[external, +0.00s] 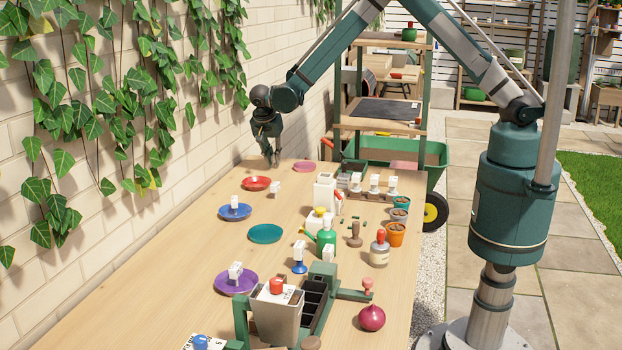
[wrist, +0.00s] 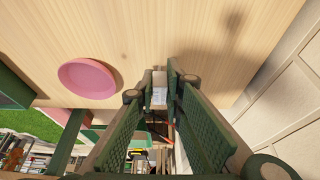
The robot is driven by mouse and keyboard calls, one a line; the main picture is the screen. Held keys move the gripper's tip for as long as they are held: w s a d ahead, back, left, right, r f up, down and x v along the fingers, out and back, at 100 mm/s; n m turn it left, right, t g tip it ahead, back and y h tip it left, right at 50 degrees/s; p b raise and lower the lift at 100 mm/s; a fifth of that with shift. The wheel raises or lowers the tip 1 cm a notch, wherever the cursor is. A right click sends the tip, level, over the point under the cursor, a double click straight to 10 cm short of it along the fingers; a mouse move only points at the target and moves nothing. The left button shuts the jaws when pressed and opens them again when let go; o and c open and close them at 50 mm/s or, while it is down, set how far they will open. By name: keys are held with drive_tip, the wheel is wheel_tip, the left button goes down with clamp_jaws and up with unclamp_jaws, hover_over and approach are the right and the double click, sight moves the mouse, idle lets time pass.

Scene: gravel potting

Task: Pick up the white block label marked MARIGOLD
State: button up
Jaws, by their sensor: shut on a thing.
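My gripper (external: 273,162) is at the far left end of the bench, near the brick wall. In the wrist view its fingers (wrist: 159,90) are shut on a small white block (wrist: 159,96). Its marking is too small to read, so I cannot tell whether it says MARIGOLD. In the external view the held block is not clear. Other white blocks stand by the red saucer (external: 256,184), on the blue saucer (external: 225,213), on the purple saucer (external: 222,285) and in a row at the right (external: 374,182). Their words are unreadable.
A pink saucer (external: 305,167) lies right of my gripper; it also shows in the wrist view (wrist: 72,70). A green saucer (external: 265,234) looks empty. Bottles, stamps and small pots (external: 396,235) crowd the right side. The wall (external: 150,210) runs close along the left.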

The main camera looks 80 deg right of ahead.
drive_tip(key=shift+r, duration=5.05)
